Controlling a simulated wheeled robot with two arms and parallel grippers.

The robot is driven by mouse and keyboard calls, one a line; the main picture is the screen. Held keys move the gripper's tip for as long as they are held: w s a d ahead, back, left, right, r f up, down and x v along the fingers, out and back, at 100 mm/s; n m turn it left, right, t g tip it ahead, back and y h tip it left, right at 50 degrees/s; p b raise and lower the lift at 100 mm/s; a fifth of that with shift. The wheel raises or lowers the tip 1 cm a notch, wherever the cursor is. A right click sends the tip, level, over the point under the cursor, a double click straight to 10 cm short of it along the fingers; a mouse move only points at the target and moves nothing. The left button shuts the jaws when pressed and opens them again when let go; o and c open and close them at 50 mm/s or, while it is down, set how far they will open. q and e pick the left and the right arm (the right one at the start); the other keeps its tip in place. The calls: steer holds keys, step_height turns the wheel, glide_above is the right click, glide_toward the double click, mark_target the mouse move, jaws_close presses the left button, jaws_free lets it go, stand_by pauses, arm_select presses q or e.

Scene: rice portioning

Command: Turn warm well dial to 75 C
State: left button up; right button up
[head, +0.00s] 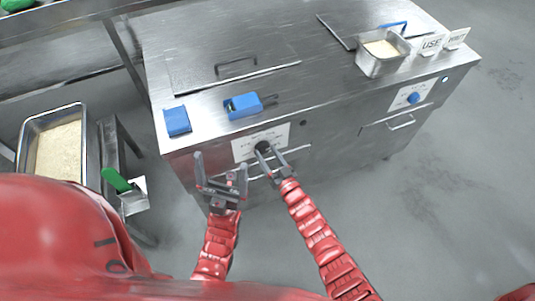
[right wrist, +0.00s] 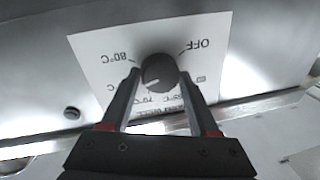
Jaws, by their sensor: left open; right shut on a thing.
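The warm well dial is a dark round knob (right wrist: 159,73) on a white label plate (right wrist: 100,45) in the right wrist view. The plate shows upside down there, with "OFF" and "80°C" readable and other marks partly hidden. In the head view the plate (head: 243,149) is on the front of the steel counter. My right gripper (right wrist: 158,80) is shut on the knob, one finger on each side; it also shows at the knob in the head view (head: 267,152). A pale pointer mark shows on the knob's lower left. My left gripper (head: 220,170) is open and empty, left of the dial.
The steel counter (head: 310,90) carries a blue block (head: 177,121), a blue device (head: 244,105) and a metal pan with pale contents (head: 380,66). A second, blue dial (head: 413,97) is at the right. A rice tray (head: 84,112) and green-handled scoop (head: 116,180) are at the left.

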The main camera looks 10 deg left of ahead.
steer(key=shift+r, duration=0.1)
steer(key=o, duration=1.4)
steer(key=shift+d, duration=0.1)
steer(key=shift+s+d+f, duration=0.2)
steer(key=shift+s, duration=0.05)
steer(key=b+v, duration=0.3)
steer(key=v, duration=1.3)
steer(key=shift+s+d+r, duration=0.1)
steer(key=shift+s+d, duration=0.05)
steer(key=shift+s, duration=0.1)
